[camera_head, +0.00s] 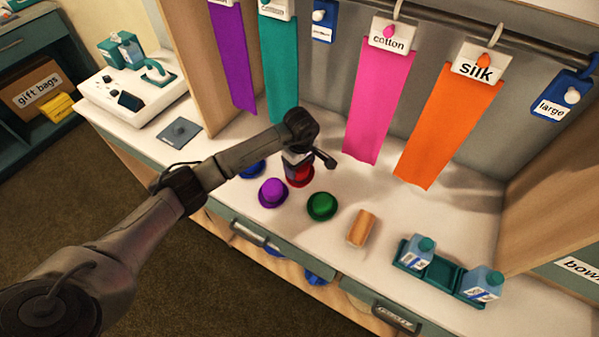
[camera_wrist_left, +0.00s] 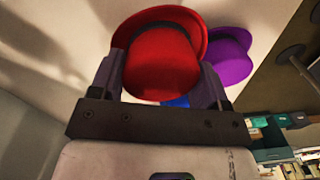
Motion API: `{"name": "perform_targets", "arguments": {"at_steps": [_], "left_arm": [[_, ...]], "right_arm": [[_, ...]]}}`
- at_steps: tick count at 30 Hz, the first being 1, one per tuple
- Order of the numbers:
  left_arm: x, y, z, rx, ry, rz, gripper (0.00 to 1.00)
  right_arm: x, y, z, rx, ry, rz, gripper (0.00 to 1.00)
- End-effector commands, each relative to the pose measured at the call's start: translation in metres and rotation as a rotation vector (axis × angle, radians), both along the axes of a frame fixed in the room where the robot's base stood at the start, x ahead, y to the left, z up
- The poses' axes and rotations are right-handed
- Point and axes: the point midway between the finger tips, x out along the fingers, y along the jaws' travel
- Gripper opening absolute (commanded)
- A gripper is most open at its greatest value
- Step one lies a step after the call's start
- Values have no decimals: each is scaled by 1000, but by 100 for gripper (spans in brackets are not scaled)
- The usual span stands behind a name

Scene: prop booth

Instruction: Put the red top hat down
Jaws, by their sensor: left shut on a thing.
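The red top hat (camera_head: 301,180) is partly hidden under my left gripper (camera_head: 298,163) at the middle of the white counter (camera_head: 345,190). In the left wrist view, my left gripper (camera_wrist_left: 158,78) is shut on the red hat (camera_wrist_left: 165,58), with one finger on each side of its crown. The brim is at the far side of the crown from the wrist. I cannot tell whether the brim touches the counter. My right gripper is not in view.
A purple hat (camera_head: 272,193), a green hat (camera_head: 321,206) and a partly hidden blue hat (camera_head: 252,170) sit close by. A tan roll (camera_head: 362,228) and a green tray (camera_head: 456,283) with bottles stand to the right. Pink cloth (camera_head: 380,105) and orange cloth (camera_head: 446,120) hang behind.

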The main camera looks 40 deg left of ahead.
Motion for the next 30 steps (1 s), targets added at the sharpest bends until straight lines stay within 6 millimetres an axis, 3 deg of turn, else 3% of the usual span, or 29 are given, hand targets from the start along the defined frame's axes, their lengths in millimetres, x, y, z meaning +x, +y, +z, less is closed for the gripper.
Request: {"name": "perform_targets", "arguments": {"at_steps": [9,22,23,30], "left_arm": [[0,-1,-36,-2,2,0,48],[0,-1,-42,1,1,-1,48],[0,-1,-40,0,1,-1,73],[0,-1,-40,0,1,-1,95]], "right_arm": [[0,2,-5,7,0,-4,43],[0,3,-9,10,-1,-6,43],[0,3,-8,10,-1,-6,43],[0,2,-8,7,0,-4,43]]}}
